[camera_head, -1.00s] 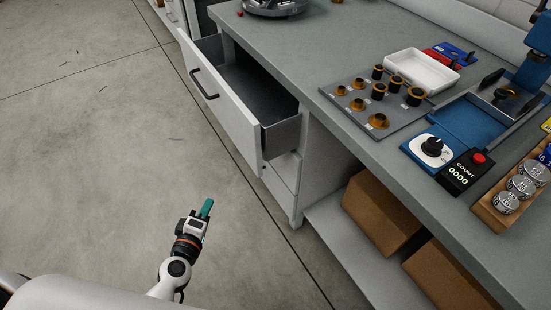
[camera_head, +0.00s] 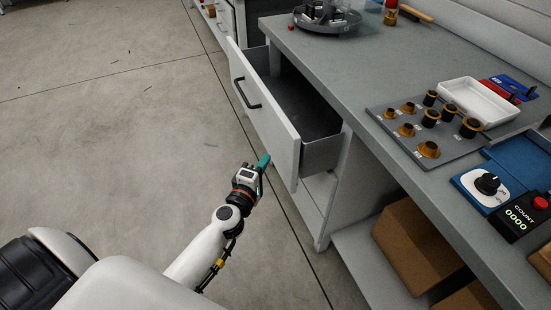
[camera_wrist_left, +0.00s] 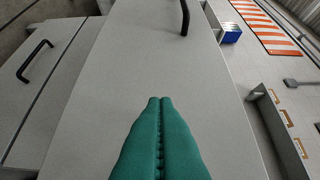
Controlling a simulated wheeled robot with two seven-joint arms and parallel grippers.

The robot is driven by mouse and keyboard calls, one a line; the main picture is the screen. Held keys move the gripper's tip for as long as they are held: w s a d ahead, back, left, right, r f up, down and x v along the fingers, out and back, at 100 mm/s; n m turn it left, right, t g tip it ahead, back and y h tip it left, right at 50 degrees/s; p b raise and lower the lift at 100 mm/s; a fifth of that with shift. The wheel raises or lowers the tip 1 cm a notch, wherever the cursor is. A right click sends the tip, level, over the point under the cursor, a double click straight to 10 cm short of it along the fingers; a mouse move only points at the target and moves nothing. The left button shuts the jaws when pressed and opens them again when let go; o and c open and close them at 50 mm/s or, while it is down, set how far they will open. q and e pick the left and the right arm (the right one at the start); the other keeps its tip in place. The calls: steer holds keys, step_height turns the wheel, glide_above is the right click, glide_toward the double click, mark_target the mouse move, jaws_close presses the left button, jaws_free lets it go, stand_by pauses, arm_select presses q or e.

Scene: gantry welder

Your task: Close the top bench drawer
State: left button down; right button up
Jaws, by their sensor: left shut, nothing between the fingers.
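The top bench drawer (camera_head: 265,108) is pulled well out from the bench and its inside looks empty. Its white front has a black bar handle (camera_head: 245,93). My left gripper (camera_head: 265,160) is shut and empty, with green fingertips close to the drawer front near its near end, below and to the side of the handle. In the left wrist view the shut fingers (camera_wrist_left: 161,104) point at the white drawer front (camera_wrist_left: 150,60), and the handle (camera_wrist_left: 185,17) shows at the top. I cannot tell whether the fingertips touch the front. My right gripper is not in view.
The grey bench top (camera_head: 370,75) holds a plate of brass fittings (camera_head: 425,130), a white tray (camera_head: 478,102) and a counter box (camera_head: 522,217). Cardboard boxes (camera_head: 415,245) stand on the shelf below. The floor (camera_head: 120,130) left of the drawer is clear.

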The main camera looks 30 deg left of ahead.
mark_target(324, 150)
arm_select(q)
steer(key=shift+w+d, duration=1.15)
steer(key=shift+d, duration=0.05)
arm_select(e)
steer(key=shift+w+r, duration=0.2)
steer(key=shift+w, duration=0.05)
arm_select(q)
steer(key=shift+w+d, duration=0.35)
steer(key=shift+w, duration=0.05)
steer(key=w+d, duration=0.5)
steer(key=shift+w+r, duration=0.1)
steer(key=shift+w, duration=0.25)
steer(key=w+d, duration=0.4)
steer(key=shift+w, duration=0.35)
steer(key=shift+w+d, duration=0.15)
steer(key=shift+w, duration=0.1)
steer(key=shift+d, duration=0.1)
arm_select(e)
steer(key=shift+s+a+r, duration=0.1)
arm_select(q)
steer(key=shift+r, duration=0.15)
